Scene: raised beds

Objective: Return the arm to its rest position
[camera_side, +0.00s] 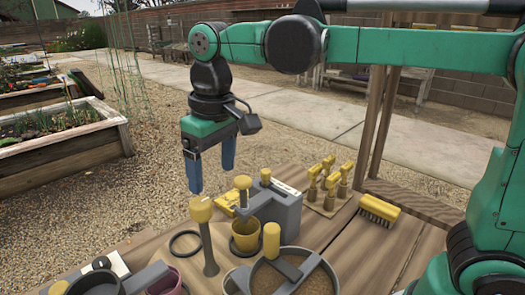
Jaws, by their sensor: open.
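My gripper (209,176) hangs from my green arm, pointing down, with its two blue fingers apart and nothing between them. It is in the air above the back left part of the wooden table (350,255). A yellow-topped grey tool (206,238) stands upright below it, a little towards the camera. A yellow pot (245,236) with a yellow-handled tool in it is to the lower right, by a grey holder (278,208).
A yellow brush (379,210) and a wooden rack (326,190) of yellow-handled tools are at the right. A large round pan (313,279) of brown material is at the front. A dark ring (185,243) lies left. A wooden post (376,120) rises behind.

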